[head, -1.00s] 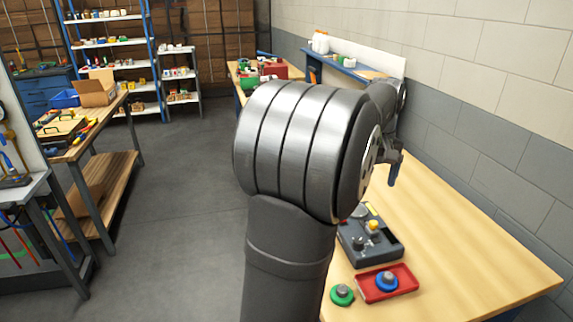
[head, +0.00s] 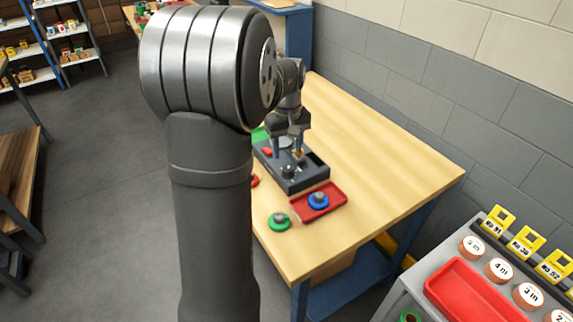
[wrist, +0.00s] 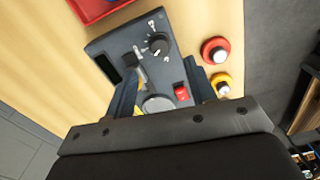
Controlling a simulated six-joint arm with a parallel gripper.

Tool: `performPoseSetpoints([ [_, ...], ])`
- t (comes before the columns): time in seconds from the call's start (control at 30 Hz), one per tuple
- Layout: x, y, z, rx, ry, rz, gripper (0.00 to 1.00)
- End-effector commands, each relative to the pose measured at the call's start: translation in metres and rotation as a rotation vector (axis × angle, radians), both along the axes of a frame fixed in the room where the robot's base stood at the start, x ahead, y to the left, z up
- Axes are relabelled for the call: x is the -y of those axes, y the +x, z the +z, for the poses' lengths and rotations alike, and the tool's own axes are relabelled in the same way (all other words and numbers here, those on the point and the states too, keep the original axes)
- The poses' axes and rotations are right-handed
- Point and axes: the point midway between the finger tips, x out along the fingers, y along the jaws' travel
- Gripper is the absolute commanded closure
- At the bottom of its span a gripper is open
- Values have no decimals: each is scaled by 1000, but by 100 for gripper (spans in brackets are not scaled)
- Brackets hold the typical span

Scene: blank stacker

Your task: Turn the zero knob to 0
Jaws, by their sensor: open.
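A dark grey instrument box (head: 302,183) sits on the wooden bench, and its top panel shows in the wrist view (wrist: 120,45). A black knob (wrist: 158,45) with white marks around it is on the panel; it also shows in the head view (head: 288,172). The marks are too small to read and I cannot tell where the knob points. A small lever (wrist: 140,70), a red button (wrist: 181,92) and a round silver plate (wrist: 158,104) are on the same panel. My gripper (head: 290,154) is open above the box, fingers pointing down, apart from the knob.
A red tray (head: 333,203) holding a blue puck (head: 318,201) lies beside the box, with a green puck (head: 279,222) nearby. Red (wrist: 215,50) and yellow (wrist: 221,83) pucks stand close to the box. The bench (head: 375,150) is clear toward the wall.

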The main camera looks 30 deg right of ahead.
Motion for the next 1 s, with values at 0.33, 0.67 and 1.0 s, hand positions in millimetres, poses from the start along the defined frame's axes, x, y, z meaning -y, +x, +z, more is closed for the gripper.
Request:
performPoseSetpoints([
  [0.33, 0, 0, -60, -1, 1, 0, 49],
  [0.67, 0, 0, -70, 0, 0, 0, 49],
  [1.0, 0, 0, -70, 1, -1, 0, 94],
])
